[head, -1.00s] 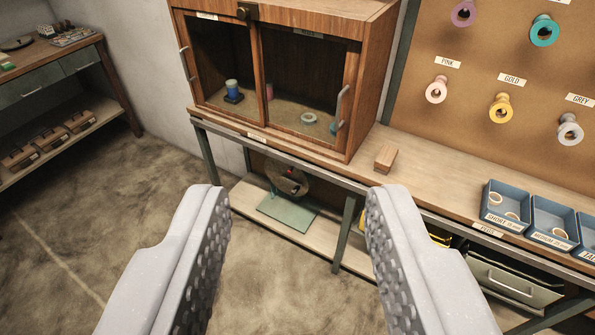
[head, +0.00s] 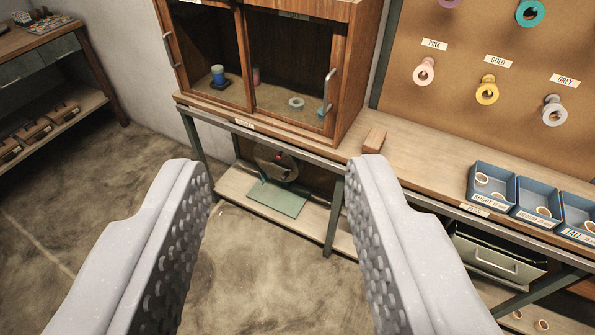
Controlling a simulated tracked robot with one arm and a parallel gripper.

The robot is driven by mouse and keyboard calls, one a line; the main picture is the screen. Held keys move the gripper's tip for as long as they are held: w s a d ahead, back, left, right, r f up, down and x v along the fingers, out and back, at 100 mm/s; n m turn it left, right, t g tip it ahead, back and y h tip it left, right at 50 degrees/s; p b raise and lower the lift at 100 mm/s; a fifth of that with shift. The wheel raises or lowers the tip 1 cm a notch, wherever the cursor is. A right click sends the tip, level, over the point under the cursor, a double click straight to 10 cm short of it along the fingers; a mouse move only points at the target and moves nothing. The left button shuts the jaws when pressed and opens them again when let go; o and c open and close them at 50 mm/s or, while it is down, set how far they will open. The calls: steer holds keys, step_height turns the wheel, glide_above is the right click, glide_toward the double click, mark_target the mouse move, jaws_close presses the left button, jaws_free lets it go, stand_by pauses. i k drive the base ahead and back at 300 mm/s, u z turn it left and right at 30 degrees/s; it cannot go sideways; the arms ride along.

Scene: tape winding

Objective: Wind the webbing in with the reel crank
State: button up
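My gripper (head: 280,172) is open and empty, its two grey studded fingers spread wide in the lower half of the head view. Past and between the fingertips, on the low shelf under the bench, stands a round reel-like device (head: 272,162) with a small red spot. It sits behind a flat green plate or base (head: 278,197). It is small, dark and partly shaded, so I cannot make out a crank or webbing on it. My gripper is well short of it and touches nothing.
A wooden cabinet (head: 351,75) with glass doors stands on the bench (head: 428,165). A wooden block (head: 374,140) and blue trays (head: 492,184) lie to its right. Tape rolls hang on the pegboard (head: 455,55). A bench leg (head: 334,217) stands right of the green plate. The floor ahead is clear.

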mark_target(286, 169)
steer(key=u, duration=0.5)
steer(key=k, duration=1.3)
steer(key=u, duration=0.7)
steer(key=i, duration=2.05)
steer(key=z, duration=1.2)
steer(key=i, duration=0.65)
steer(key=z, duration=0.3)
steer(key=k, duration=0.85)
steer(key=z, duration=0.2)
steer(key=i, duration=0.25)
steer(key=u, duration=0.05)
